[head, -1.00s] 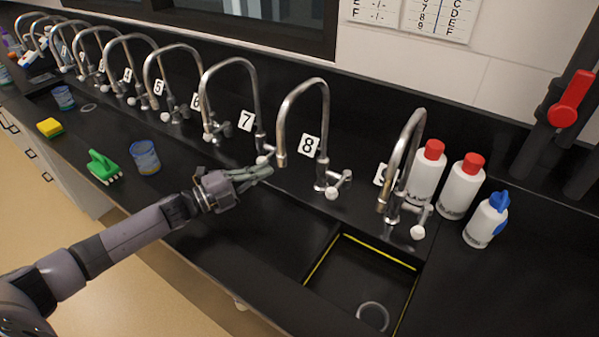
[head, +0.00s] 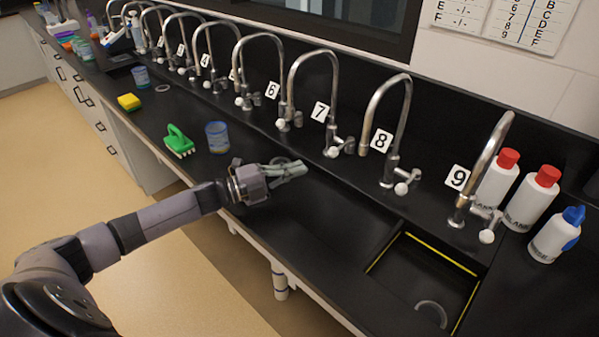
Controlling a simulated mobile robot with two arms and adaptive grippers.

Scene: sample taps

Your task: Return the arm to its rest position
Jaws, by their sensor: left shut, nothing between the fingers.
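My left arm (head: 165,215) reaches in from the lower left of the head view, over the front edge of the black counter. My left gripper (head: 298,168) is shut and empty above the counter, in front of the taps numbered 6 and 7. It appears apart from the taps. The tap numbered 7 (head: 331,105) stands behind and to the right of it, the tap numbered 8 (head: 393,130) further right. My right gripper is not in view.
A blue cup (head: 217,137), a green brush (head: 179,141) and a yellow sponge (head: 129,102) lie left of the gripper. A sink (head: 425,275) is at the right, with the tap numbered 9 (head: 483,172) and several white bottles (head: 532,198) beyond. Open floor (head: 190,290) lies before the counter.

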